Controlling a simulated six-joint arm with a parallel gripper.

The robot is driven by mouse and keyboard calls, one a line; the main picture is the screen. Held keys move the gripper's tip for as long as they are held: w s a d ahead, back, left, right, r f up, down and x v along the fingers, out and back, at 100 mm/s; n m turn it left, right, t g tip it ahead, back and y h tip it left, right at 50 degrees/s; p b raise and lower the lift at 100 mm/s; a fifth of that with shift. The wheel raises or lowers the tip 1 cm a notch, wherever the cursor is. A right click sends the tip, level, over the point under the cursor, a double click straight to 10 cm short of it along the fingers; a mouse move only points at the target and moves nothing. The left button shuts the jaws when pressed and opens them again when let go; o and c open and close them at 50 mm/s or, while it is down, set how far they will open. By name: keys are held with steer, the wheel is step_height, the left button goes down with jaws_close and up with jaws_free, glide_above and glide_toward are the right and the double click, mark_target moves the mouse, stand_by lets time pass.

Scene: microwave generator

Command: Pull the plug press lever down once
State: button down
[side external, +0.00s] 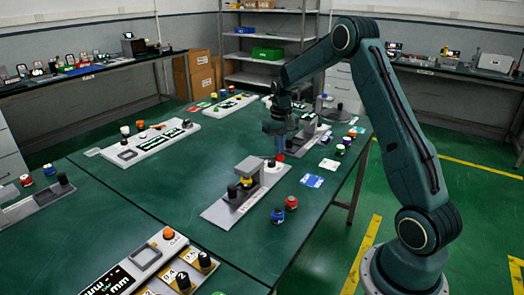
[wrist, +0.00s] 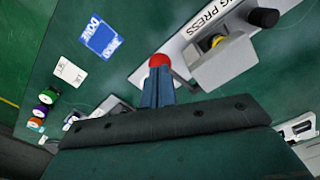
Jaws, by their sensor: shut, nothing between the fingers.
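The plug press (side external: 231,208) is a pale base plate with a grey housing, a yellow part and a black knob; it stands near the table's right edge. In the wrist view, its grey housing (wrist: 228,62) lies right of the fingers. The red ball of its lever (wrist: 158,60) shows at my fingertips, partly hidden by them. A dark rod shows beside it. In the side view, the red ball (side external: 281,158) sits just below my gripper (side external: 279,150). My gripper is shut and empty, pointing down over the ball. I cannot tell whether they touch.
Blue and red buttons (side external: 284,208) and a blue card (side external: 311,180) lie near the press. Another fixture (side external: 307,138) stands behind my gripper. A white panel (side external: 145,143) lies at the left. The table between them is mostly clear.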

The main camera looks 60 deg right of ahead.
mark_target(280, 159)
steer(key=shift+f, duration=2.75)
stand_by(1.3)
steer(key=shift+r, duration=0.1)
stand_by(0.5)
steer(key=shift+r, duration=4.95)
steer(key=shift+a+r, duration=0.1)
